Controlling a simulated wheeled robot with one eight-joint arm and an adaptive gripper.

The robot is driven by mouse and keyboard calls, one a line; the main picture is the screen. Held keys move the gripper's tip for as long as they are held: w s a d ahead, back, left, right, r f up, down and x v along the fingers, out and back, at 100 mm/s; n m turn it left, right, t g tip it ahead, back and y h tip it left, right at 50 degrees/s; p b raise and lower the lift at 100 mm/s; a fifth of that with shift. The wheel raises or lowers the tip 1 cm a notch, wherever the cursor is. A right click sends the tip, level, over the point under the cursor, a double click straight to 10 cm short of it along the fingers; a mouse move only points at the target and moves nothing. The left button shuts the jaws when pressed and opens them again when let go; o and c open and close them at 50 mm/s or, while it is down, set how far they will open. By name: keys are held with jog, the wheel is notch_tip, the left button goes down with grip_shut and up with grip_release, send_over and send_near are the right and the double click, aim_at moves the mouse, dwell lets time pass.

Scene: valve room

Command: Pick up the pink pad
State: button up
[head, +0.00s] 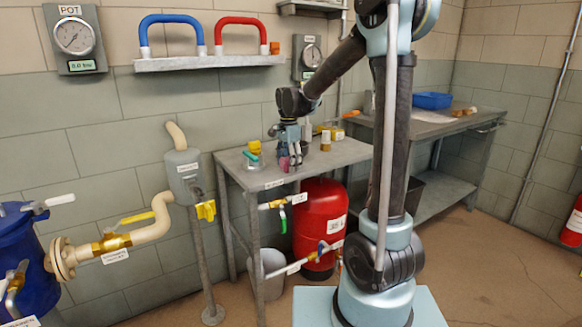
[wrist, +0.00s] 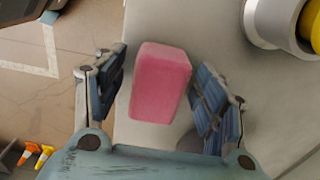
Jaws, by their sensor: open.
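The pink pad (wrist: 161,84) is a block on the grey table top, between the two fingers of my gripper (wrist: 160,92) in the wrist view. My gripper is open. In the head view my gripper (head: 290,160) points down over the small metal table (head: 262,178). The pad shows there only as a small pink patch (head: 284,164), partly hidden by the fingers.
A yellow-topped metal item (wrist: 285,20) stands at upper right in the wrist view. On the table are a green-and-yellow valve piece (head: 253,153) and a brown-and-yellow cylinder (head: 326,140). A red tank (head: 318,215) stands below. A workbench with a blue bin (head: 432,101) is behind.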

jog(key=shift+c, duration=0.6)
jog(key=c, duration=0.9)
notch_tip(320, 180, up, 10)
jog(key=shift+f, duration=0.1)
jog(key=o, duration=0.4)
jog(key=c, duration=0.4)
jog(key=shift+d, duration=0.1)
